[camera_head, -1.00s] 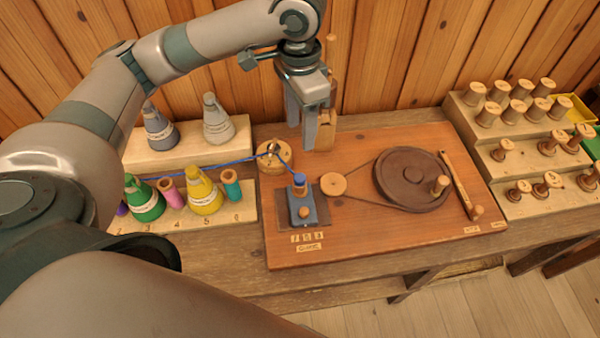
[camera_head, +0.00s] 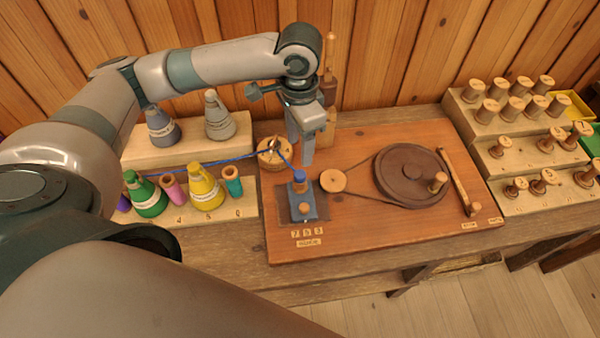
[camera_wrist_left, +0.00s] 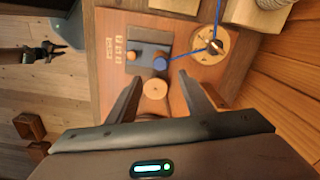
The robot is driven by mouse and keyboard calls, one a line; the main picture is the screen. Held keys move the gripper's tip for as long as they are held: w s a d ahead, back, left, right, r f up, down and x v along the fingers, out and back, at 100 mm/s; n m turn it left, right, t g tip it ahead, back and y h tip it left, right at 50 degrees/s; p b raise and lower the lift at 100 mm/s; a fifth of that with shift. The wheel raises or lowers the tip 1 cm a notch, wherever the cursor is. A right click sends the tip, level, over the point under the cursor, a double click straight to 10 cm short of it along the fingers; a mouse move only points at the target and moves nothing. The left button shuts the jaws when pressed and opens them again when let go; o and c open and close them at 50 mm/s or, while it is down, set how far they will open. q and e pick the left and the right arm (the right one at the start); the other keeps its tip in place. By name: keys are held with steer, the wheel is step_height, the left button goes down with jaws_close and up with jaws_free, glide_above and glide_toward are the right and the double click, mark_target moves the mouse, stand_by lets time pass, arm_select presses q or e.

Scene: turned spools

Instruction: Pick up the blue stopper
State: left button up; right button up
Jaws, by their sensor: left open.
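The blue stopper (camera_head: 299,176) is a small blue knob on top of a spool on a dark blue block (camera_head: 304,205), on the wooden board. It also shows in the left wrist view (camera_wrist_left: 160,63). A blue thread runs to it from the round wooden guide (camera_head: 270,160). My left gripper (camera_head: 301,152) is open and empty, fingers down, above and just behind the stopper, apart from it. In the left wrist view my left fingers (camera_wrist_left: 161,80) are spread, with the stopper just beyond the gap between their tips. A dark shape at that view's left edge may be my right gripper.
A small pulley (camera_head: 333,181) and a large dark wheel (camera_head: 410,175) are joined by a belt on the board (camera_head: 390,240). Coloured cones and tubes stand on a rack (camera_head: 235,211) at left. Wooden spools fill a stepped rack (camera_head: 488,149) at right.

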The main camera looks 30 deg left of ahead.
arm_select(q)
glide_above(300, 174)
steer(key=shift+f+p, duration=0.45)
steer(key=shift+f, duration=2.1)
steer(key=shift+f+p, duration=0.35)
step_height(300, 174, down, 3)
steer(key=shift+f+p, duration=0.1)
steer(key=shift+p, duration=0.6)
steer(key=shift+f, duration=0.65)
steer(key=c, duration=1.1)
